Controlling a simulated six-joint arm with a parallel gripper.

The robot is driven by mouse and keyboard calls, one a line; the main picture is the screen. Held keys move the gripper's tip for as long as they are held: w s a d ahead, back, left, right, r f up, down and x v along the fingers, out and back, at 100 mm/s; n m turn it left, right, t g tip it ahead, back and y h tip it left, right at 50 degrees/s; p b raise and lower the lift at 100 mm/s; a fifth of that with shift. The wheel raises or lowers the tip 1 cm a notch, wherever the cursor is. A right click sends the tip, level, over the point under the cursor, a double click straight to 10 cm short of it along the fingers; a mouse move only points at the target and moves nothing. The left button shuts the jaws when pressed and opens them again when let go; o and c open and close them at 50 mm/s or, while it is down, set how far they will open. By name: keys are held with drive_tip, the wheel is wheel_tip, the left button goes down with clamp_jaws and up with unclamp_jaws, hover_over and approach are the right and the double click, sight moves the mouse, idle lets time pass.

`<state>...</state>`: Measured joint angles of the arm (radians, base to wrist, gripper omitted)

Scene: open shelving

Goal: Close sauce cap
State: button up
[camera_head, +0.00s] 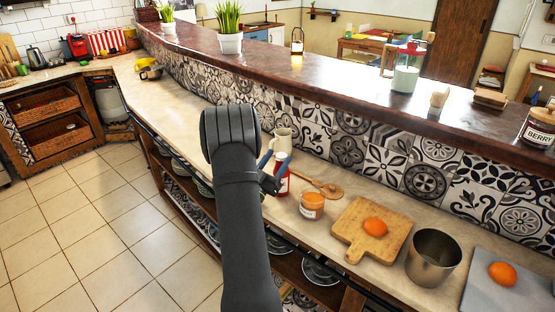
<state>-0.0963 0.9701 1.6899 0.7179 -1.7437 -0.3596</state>
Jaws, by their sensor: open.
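A red sauce bottle (284,184) with a white label stands on the counter, just right of my gripper (272,170). Its top is partly hidden by my gripper, and I cannot tell whether its cap is open or closed. My gripper has blue fingers, is open, and overlaps the bottle's left side and upper part in the picture. I cannot tell whether it touches the bottle. My dark arm hides the counter to the left.
A cream jug (282,141) stands behind the bottle. A wooden spoon (326,189), an orange jar (312,206), a cutting board (358,245) with an orange fruit (375,226), and a metal pot (432,260) lie rightward. A raised ledge (330,88) runs behind.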

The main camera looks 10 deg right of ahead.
drive_tip(key=s+a, duration=0.8)
drive_tip(key=s, duration=0.1)
drive_tip(key=shift+a, duration=0.15)
drive_tip(key=w+d, duration=0.9)
drive_tip(key=shift+w+r, duration=0.35)
drive_tip(key=shift+a+f, duration=0.1)
